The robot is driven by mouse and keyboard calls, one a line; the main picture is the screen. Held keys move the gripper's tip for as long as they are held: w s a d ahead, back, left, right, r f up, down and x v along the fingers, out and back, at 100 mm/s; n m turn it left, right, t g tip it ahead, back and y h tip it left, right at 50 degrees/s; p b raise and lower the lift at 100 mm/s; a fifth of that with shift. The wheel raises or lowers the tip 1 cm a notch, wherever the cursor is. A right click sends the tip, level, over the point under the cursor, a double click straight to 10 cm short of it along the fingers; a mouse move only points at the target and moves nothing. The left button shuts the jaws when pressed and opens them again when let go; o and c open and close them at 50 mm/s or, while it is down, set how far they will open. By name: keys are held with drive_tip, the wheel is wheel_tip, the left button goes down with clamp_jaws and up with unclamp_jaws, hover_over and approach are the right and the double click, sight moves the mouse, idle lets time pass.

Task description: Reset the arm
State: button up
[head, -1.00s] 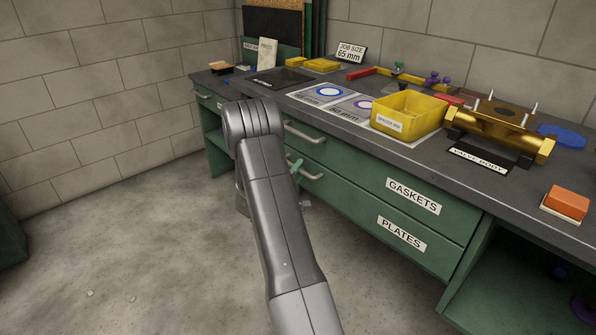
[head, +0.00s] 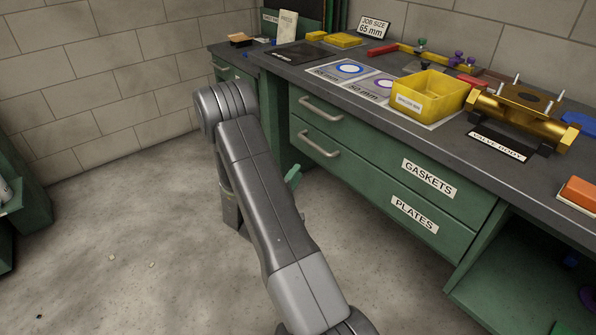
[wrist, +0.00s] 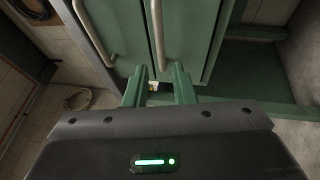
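My arm stretches out from the bottom of the head view, over the floor in front of the green workbench (head: 330,105). My gripper (wrist: 159,70) shows in the wrist view with its two green fingers apart and nothing between them. In the head view only a bit of a green finger (head: 292,177) shows; my arm hides the rest. Beyond the fingers in the wrist view are the green drawer fronts (wrist: 180,30) with their handles, and the fingers look clear of them.
The GASKETS drawer (head: 385,155) and PLATES drawer (head: 372,192) are shut. On the bench stand a yellow bin (head: 430,100), a brass valve body (head: 525,110) and an orange block (head: 580,192). The floor (head: 120,250) at left is clear apart from small specks.

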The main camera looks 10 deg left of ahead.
sight(312, 144)
drive_tip(key=shift+w, duration=0.1)
drive_tip(key=b+x, duration=0.2)
drive_tip(key=x, duration=1.1)
drive_tip(key=shift+w+d, duration=0.1)
drive_tip(key=shift+w, duration=0.3)
drive_tip(key=shift+s+a+r, duration=0.1)
drive_tip(key=shift+s+a, duration=0.85)
drive_tip(key=shift+s, duration=0.25)
drive_tip(key=shift+s+a, duration=0.35)
drive_tip(key=shift+s, duration=0.2)
